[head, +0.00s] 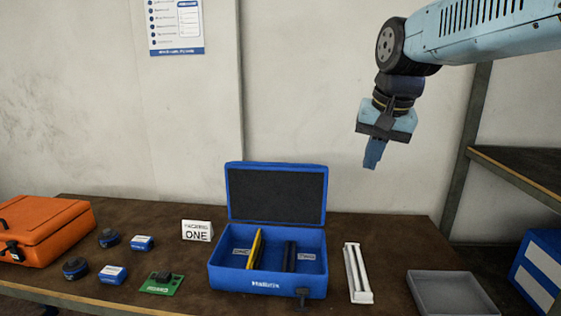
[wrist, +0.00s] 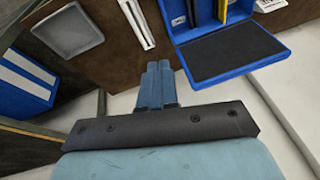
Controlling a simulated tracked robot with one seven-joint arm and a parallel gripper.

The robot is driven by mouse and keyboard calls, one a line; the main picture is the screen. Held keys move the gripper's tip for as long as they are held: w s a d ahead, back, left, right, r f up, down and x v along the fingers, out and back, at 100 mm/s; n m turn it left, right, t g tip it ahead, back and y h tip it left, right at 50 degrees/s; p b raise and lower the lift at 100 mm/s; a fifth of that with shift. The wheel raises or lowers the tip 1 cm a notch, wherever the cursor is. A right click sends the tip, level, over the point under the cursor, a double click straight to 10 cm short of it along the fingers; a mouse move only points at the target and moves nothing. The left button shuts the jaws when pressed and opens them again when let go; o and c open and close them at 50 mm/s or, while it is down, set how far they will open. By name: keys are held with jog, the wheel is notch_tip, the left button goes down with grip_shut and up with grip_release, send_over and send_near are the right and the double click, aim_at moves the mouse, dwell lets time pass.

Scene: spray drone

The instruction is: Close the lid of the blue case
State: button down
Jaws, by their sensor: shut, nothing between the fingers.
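The blue case (head: 268,290) stands on the brown table with its lid (head: 277,193) open and upright at the back. Inside the case are a yellow item (head: 254,249) and dark items (head: 289,256), each beside a small label. A black latch (head: 301,297) hangs at the front right. In the wrist view the lid (wrist: 232,55) lies right of my fingers, with its dark lining showing.
A white rail-shaped piece (head: 355,272) lies right of the case, then a grey tray (head: 450,293). Left are a green board (head: 161,284), a sign (head: 197,230), small blue boxes (head: 142,243), and an orange case (head: 42,229). A shelf (head: 520,165) stands at the right.

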jog(key=w+a+r+m+g, duration=0.1)
jog(key=w+a+m+g, duration=0.2)
jog(key=w, duration=0.7)
jog(key=w+a+r+m+g, duration=0.15)
jog(key=w+m, duration=0.35)
jog(key=w, duration=0.5)
jog(key=w+a+m+g, duration=0.1)
jog(key=w+a+m, duration=0.25)
jog(key=w, duration=0.75)
jog(key=w+a+f+m+g, duration=0.3)
jog(key=w+a+f+m, duration=0.2)
jog(key=w+f, duration=0.25)
jog(key=x, duration=0.9)
jog(key=shift+w+a+f, duration=0.2)
jog(key=shift+w, duration=0.2)
jog(key=shift+a, duration=0.1)
